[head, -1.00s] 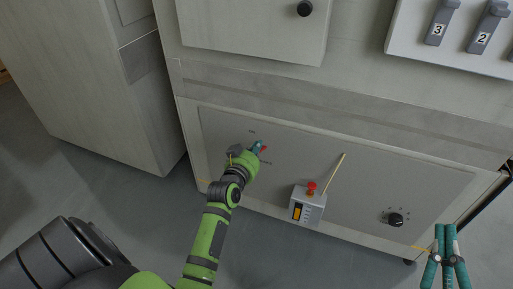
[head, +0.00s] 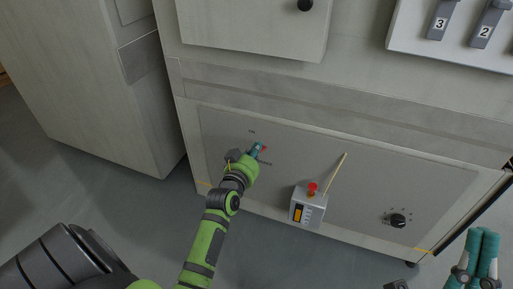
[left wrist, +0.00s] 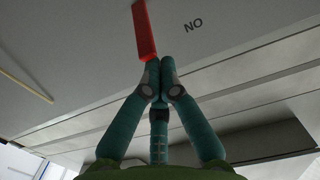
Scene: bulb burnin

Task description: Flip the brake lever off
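The red brake lever (head: 264,149) is on the grey lower panel (head: 340,170) of the cabinet. In the left wrist view the lever (left wrist: 144,30) is a red bar just beyond my left fingertips, left of the upside-down "ON" mark. My left gripper (head: 258,147) is at the lever; in the wrist view its fingertips (left wrist: 160,62) are together with nothing between them. The left fingertip overlaps the lever's near end; I cannot tell whether they touch. My right gripper (head: 485,236) is at the lower right, its fingers together and empty, away from the lever.
A grey box (head: 307,210) with a red button (head: 312,187) is on the panel right of my left arm, with a thin yellow rod (head: 337,174) beside it. A black knob (head: 397,220) is further right. Numbered switches (head: 437,24) are at the upper right.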

